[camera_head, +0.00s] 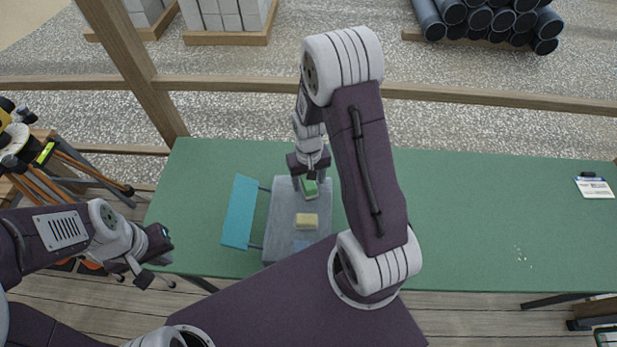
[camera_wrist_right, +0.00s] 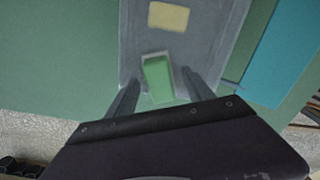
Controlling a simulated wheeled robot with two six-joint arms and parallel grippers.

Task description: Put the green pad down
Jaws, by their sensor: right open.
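The green pad (camera_head: 309,188) sits at the far end of a grey tray-like surface (camera_head: 280,213) on the green table. My right gripper (camera_head: 309,178) is above it, partly covering it in the head view. In the right wrist view the green pad (camera_wrist_right: 157,78) lies between the two spread fingers of the right gripper (camera_wrist_right: 161,92), with a gap on each side. My left gripper (camera_head: 155,260) is off the table's left front corner, empty, its fingers apart.
The table (camera_head: 470,220) is largely clear to the right, with a clipboard-like item (camera_head: 595,187) at the far right.

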